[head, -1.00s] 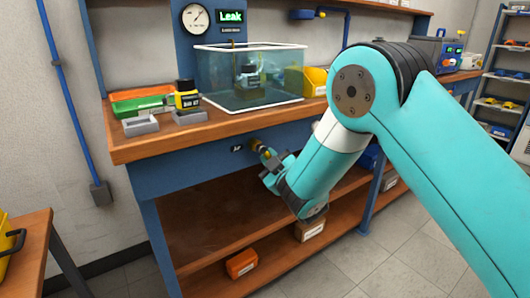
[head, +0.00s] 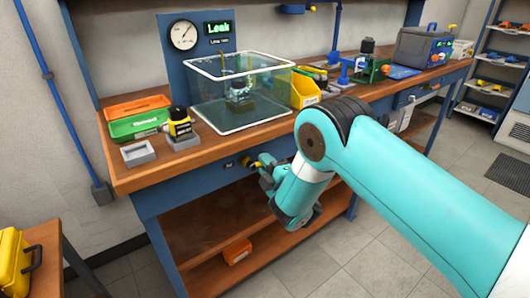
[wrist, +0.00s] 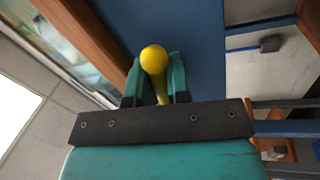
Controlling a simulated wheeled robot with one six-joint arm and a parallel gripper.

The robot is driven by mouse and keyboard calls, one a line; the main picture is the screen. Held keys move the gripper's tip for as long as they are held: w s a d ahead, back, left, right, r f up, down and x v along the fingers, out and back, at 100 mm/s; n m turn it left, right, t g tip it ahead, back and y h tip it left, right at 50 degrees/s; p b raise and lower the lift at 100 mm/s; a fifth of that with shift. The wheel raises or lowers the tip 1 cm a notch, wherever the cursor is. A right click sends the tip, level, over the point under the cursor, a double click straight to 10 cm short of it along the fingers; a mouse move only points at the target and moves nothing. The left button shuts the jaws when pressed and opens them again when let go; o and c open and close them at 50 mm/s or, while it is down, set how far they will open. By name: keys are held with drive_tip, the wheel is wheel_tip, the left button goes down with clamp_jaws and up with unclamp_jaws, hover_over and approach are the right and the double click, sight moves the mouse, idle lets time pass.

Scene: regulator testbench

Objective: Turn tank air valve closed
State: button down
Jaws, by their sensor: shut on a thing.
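The tank air valve (head: 255,163) is on the blue front panel of the bench, below the tabletop, beside a small dark label (head: 229,165). Its yellow handle (wrist: 155,62) with a round knob end shows in the wrist view. My gripper (wrist: 158,82) has its two teal fingers on either side of the yellow handle and is shut on it. In the head view my gripper (head: 266,166) is at the panel and partly hides the valve. The water tank (head: 240,90) stands on the bench above, with a dark-and-yellow regulator in the water.
A gauge (head: 184,35) and a green "Leak" display (head: 218,28) are behind the tank. Green and orange bins (head: 135,120), a second regulator (head: 180,125) and a yellow bin (head: 306,90) stand on the bench. A lower shelf (head: 200,235) holds an orange box (head: 237,251).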

drive_tip(key=shift+a+r+n+y+p, duration=0.1)
drive_tip(key=shift+r+n+y+p, duration=0.2)
drive_tip(key=shift+n+p, duration=0.45)
drive_tip(key=shift+r+n+y+p, duration=0.2)
drive_tip(key=shift+r+n+p, duration=0.1)
drive_tip(key=shift+n+p, duration=0.45)
drive_tip(key=shift+f, duration=0.1)
drive_tip(key=c, duration=1.1)
unclamp_jaws()
drive_tip(key=shift+f, duration=0.1)
drive_tip(key=b+v, duration=1.6)
drive_tip(key=v, duration=0.1)
drive_tip(key=shift+s+d+r, duration=0.2)
drive_tip(key=shift+d+r, duration=0.05)
drive_tip(key=shift+r, duration=0.1)
